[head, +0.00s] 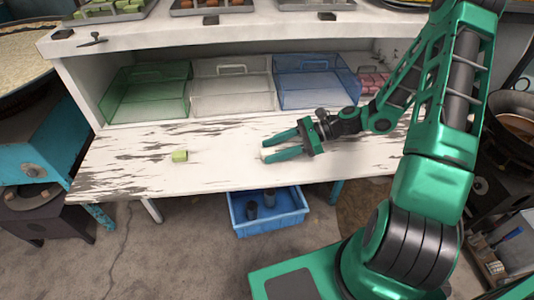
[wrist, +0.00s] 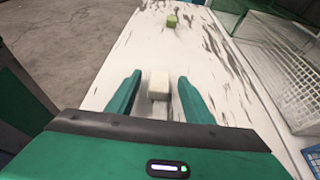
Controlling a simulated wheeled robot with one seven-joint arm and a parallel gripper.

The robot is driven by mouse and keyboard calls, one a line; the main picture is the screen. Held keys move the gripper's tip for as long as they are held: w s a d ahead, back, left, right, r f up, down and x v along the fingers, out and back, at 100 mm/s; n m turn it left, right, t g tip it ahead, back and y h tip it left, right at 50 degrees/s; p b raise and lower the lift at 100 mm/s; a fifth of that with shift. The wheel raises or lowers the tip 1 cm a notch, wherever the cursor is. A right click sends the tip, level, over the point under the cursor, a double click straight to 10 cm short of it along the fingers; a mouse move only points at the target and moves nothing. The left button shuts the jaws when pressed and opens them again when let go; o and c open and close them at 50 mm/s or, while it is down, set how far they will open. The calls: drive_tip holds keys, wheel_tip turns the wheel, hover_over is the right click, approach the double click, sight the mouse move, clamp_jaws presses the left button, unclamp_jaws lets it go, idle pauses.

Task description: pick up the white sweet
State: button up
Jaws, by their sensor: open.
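The white sweet is a small pale block (wrist: 158,85) on the worn white table (head: 125,165). In the wrist view it lies between the two green fingers of my gripper (wrist: 158,95), with a gap on each side. My gripper (head: 272,146) is open and low over the table in the head view. There the sweet shows only as a small pale bit (head: 266,153) by the fingertips, mostly hidden by the near finger.
A green sweet (head: 180,156) lies to the left on the table. Green (head: 145,105), clear (head: 232,100) and blue (head: 318,92) trays stand along the back under a shelf. A blue crate (head: 268,222) with dark cups is on the floor below the front edge.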

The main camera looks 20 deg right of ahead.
drive_tip(key=shift+c, duration=0.4)
drive_tip(key=c, duration=1)
drive_tip(key=shift+r, duration=0.1)
drive_tip(key=shift+c, duration=0.2)
